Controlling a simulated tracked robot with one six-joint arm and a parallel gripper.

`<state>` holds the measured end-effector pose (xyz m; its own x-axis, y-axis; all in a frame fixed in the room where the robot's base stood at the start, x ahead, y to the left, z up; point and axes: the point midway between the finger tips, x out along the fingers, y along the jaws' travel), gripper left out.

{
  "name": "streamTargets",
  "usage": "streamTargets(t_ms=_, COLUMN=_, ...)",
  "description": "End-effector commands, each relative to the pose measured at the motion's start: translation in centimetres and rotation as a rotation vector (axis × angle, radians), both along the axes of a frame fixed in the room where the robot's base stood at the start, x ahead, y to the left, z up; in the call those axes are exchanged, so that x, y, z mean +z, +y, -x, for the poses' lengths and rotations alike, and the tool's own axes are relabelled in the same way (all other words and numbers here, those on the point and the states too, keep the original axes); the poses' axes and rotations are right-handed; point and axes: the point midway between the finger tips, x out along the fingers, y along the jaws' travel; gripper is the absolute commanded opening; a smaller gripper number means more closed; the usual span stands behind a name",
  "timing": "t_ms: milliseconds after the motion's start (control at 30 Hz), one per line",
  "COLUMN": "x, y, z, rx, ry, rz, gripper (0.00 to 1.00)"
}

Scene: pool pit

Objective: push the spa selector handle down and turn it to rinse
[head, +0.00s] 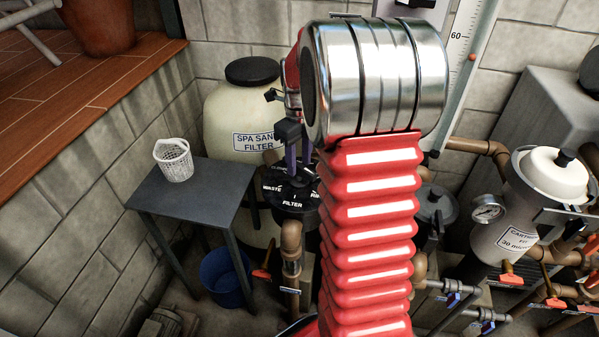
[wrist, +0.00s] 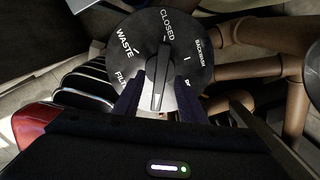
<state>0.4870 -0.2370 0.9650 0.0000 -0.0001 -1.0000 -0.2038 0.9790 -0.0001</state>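The spa selector dial (head: 275,205) is a black disc with white lettering under my gripper in the head view. It fills the upper middle of the wrist view (wrist: 188,28), where CLOSED, WASTE, BACKWASH and part of FILTER show. Its handle (wrist: 158,85) is a narrow bar, with its far end towards CLOSED and its near end between my fingers. My gripper (head: 297,170) points down at the dial. In the wrist view my gripper (wrist: 159,98) is open, one dark purple finger on each side of the handle, with gaps visible. The rinse label is mostly hidden.
The cream spa sand filter tank (head: 232,110) stands behind the dial. A dark table (head: 200,197) with a white basket (head: 173,160) is at the left, a blue bucket (head: 226,277) below. Brown pipes (head: 291,245) and a cartridge filter (head: 535,210) crowd the right.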

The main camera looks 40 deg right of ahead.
Motion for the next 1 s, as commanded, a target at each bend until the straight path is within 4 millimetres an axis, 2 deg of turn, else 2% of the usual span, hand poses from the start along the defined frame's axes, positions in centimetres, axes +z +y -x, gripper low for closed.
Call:
streamTargets(t_ms=500, x=5.1, y=0.0, z=0.0, rx=0.000, ry=-0.001, rz=0.001, gripper=0.38)
streamTargets(t_ms=1000, x=5.4, y=0.0, z=0.0, rx=0.000, ry=0.000, rz=0.000, gripper=0.38)
